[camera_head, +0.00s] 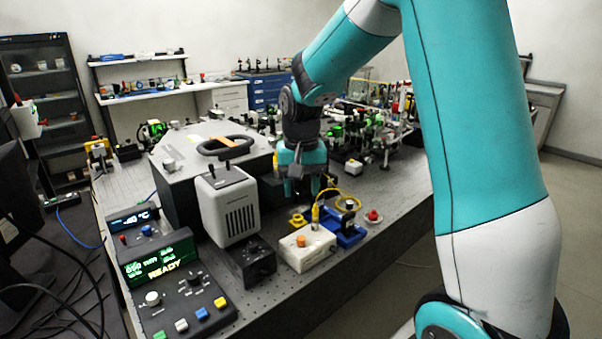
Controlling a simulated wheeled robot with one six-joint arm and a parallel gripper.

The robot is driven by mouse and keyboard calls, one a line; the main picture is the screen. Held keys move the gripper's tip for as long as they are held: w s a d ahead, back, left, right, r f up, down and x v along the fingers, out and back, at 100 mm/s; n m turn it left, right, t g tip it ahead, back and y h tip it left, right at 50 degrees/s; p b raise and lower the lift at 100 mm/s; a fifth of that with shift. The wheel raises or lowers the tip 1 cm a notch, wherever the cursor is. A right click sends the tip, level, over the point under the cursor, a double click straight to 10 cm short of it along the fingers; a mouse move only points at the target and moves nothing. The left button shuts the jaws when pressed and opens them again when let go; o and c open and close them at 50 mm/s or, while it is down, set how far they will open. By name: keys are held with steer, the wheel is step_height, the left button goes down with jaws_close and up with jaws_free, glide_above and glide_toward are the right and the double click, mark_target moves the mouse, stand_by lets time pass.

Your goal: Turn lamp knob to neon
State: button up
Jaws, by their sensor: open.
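A white vented housing (228,207), which looks like a lamp house, stands on the bench left of my gripper. A small black box (250,264) with dark knobs on top sits in front of it. A white box (306,252) with an orange knob (301,241) sits to the right of the black box. No lamp names are readable, so I cannot tell which knob has the neon setting. My gripper (302,190) points down, open, behind the white box and right of the housing. It appears apart from the knobs. Its fingertips are small and partly unclear.
A control panel (184,304) with a green "READY" display and coloured buttons stands at the front left. A blue mount (346,232) with a yellow cable and a red button (373,216) are to the right. Optics crowd the bench behind my gripper. The front right bench edge is fairly clear.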

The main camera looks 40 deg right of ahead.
steer(key=shift+r, duration=2)
steer(key=shift+a, duration=0.1)
steer(key=s+a+r+n+y, duration=0.1)
steer(key=s+a+n+y, duration=0.3)
steer(key=s+a+n, duration=0.9)
steer(key=s+a, duration=0.9)
steer(key=shift+r+n, duration=0.15)
steer(key=shift+n, duration=0.25)
steer(key=shift+a, duration=0.1)
